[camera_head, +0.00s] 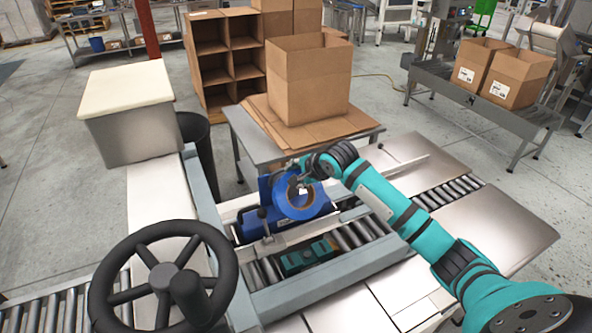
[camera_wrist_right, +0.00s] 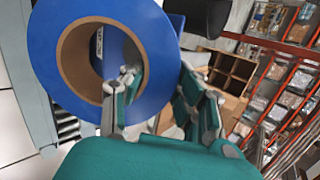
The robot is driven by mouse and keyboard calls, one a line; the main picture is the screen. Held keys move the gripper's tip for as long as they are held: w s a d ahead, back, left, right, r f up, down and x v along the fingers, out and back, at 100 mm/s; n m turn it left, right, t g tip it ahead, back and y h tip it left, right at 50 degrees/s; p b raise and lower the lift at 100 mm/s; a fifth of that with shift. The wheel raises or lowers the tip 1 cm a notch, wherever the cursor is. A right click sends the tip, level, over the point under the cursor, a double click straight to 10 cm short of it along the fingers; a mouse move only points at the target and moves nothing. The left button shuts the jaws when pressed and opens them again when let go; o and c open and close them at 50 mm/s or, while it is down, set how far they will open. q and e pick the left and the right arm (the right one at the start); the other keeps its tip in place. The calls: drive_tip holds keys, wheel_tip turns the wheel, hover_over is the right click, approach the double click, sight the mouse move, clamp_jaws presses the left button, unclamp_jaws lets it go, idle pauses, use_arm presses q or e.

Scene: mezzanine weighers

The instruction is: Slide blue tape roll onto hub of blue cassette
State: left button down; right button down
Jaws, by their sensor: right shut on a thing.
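The blue tape roll (camera_head: 281,193), a flat ring with a brown cardboard core, stands upright in my right gripper (camera_head: 305,180). The right wrist view shows the roll (camera_wrist_right: 48,45) large and close, with the gripper (camera_wrist_right: 155,98) shut on its ring wall, one finger inside the bore. The blue cassette (camera_head: 314,230) lies on the roller conveyor behind and below the roll. Through the bore, the wrist view shows a blue surface with a white label. The roll hides the hub, so I cannot tell whether they touch. My left gripper is out of view.
A teal-and-black unit (camera_head: 308,256) sits low among the rollers in front of the cassette. A black handwheel (camera_head: 103,290) stands at front left. A table (camera_head: 250,138) with an open carton (camera_head: 310,85) stands behind. Steel plates (camera_head: 490,232) lie to the right.

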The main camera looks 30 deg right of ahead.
sight(290, 189)
drive_tip(key=shift+w+f, duration=0.35)
drive_tip(key=shift+f, duration=0.3)
drive_tip(key=shift+w+f, duration=0.3)
drive_tip(key=shift+f, duration=0.3)
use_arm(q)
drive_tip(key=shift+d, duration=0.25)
use_arm(e)
drive_tip(key=shift+f, duration=0.1)
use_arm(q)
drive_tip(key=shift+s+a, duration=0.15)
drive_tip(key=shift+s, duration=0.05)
use_arm(e)
drive_tip(key=shift+s+f, duration=0.3)
drive_tip(key=shift+f, duration=0.3)
drive_tip(key=shift+s+f, duration=0.25)
drive_tip(key=shift+f, duration=0.3)
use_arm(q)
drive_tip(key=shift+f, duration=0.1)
use_arm(e)
drive_tip(key=shift+w, duration=0.15)
